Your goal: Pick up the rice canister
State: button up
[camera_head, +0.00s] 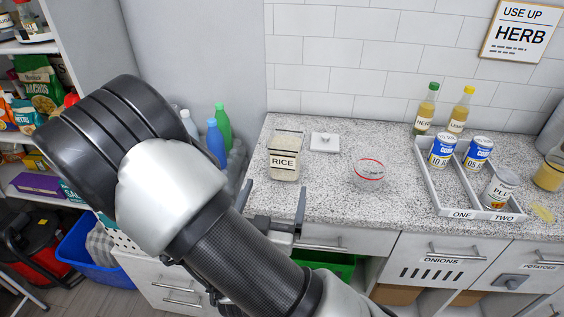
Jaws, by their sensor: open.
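The rice canister (285,159) is a clear, squarish container with a "RICE" label and pale contents. It stands upright on the speckled counter (330,197) near its left end. A white square lid (324,142) lies on the counter just right of and behind it. My gripper (272,202) is in front of the canister, near the counter's front edge. Its two fingers are apart, one to the left and one to the right of the canister in the picture. Nothing shows between them. My arm hides part of the gripper's base.
Farther right, a grey tray (447,208) holds several cans, with two bottles (427,109) behind. A tiled wall closes the back. Left of the counter are colored bottles (222,127) and a blue bin (88,255).

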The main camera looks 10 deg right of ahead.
aim_at(284, 163)
jog(key=w+b, duration=0.1)
jog(key=w+d+f+b, duration=0.1)
jog(key=b, duration=0.1)
jog(key=shift+w, duration=0.2)
jog(key=b, duration=0.1)
jog(key=w+b, duration=0.1)
jog(key=b, duration=0.1)
jog(key=shift+w+d, duration=0.1)
jog(key=shift+d, duration=0.15)
jog(key=x, duration=0.4)
jog(key=r+x, duration=0.1)
jog(key=x, duration=0.1)
jog(key=shift+w+d, duration=0.1)
jog(key=shift+w, duration=0.05)
jog(key=shift+x, duration=3.1)
jog(key=shift+r, duration=0.15)
jog(key=shift+c, duration=0.2)
